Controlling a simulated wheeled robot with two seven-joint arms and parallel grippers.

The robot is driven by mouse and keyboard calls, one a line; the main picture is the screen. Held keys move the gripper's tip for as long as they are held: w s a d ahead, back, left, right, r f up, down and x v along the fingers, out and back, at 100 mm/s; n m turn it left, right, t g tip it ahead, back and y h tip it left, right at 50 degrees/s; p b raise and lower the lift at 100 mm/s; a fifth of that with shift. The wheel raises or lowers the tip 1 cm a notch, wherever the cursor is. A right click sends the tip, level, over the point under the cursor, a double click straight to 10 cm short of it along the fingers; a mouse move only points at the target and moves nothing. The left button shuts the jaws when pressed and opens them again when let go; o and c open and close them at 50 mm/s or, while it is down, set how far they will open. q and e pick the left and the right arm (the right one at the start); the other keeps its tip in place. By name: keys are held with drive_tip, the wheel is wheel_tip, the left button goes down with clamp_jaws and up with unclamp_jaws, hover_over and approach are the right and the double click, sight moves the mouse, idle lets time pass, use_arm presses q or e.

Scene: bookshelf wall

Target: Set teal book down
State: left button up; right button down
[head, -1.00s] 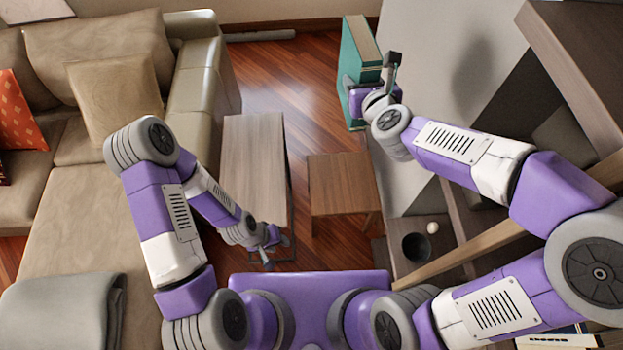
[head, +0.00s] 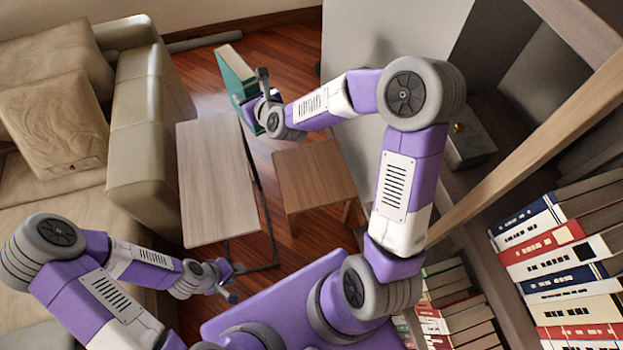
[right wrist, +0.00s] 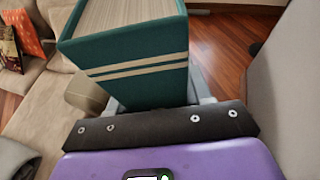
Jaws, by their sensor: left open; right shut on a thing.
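The teal book (head: 236,76) is upright in my right gripper (head: 257,100), in the upper middle of the head view, above the floor beyond the small table. In the right wrist view the teal book (right wrist: 137,63) shows its cream stripes and page edges, with the jaws shut on its lower part. The fingertips are mostly hidden behind the book. My left gripper (head: 232,284) is open and empty, low in front of the long table.
A long pale table (head: 207,180) and a small brown table (head: 312,175) stand side by side with bare tops. A beige sofa (head: 150,120) is at the left. A bookshelf with several books (head: 560,255) is at the right. Bare wood floor (head: 290,50) shows behind.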

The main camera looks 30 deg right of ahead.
drive_tip(key=w+d+f+m+h+b, duration=0.1)
drive_tip(key=d+f+b, duration=0.25)
drive_tip(key=f, duration=0.75)
drive_tip(key=w+d+f+h+b, duration=0.15)
drive_tip(key=f+b, duration=0.35)
drive_tip(key=f, duration=0.7)
drive_tip(key=w+d+f+m+b, duration=0.1)
drive_tip(key=w+d+f+b, duration=0.3)
drive_tip(key=f, duration=0.7)
drive_tip(key=s+d+f+m+h+b, duration=0.2)
drive_tip(key=s+d+f+b, duration=0.1)
drive_tip(key=s+d+f, duration=0.55)
wheel_tip(320, 180, down, 10)
drive_tip(key=b, duration=0.4)
drive_tip(key=shift+s+a+f, duration=0.2)
drive_tip(key=shift+s+a, duration=0.15)
drive_tip(key=shift+a, duration=0.05)
drive_tip(key=shift+f, duration=0.15)
drive_tip(key=shift+c, duration=2.4)
unclamp_jaws()
drive_tip(key=shift+s+f, duration=0.1)
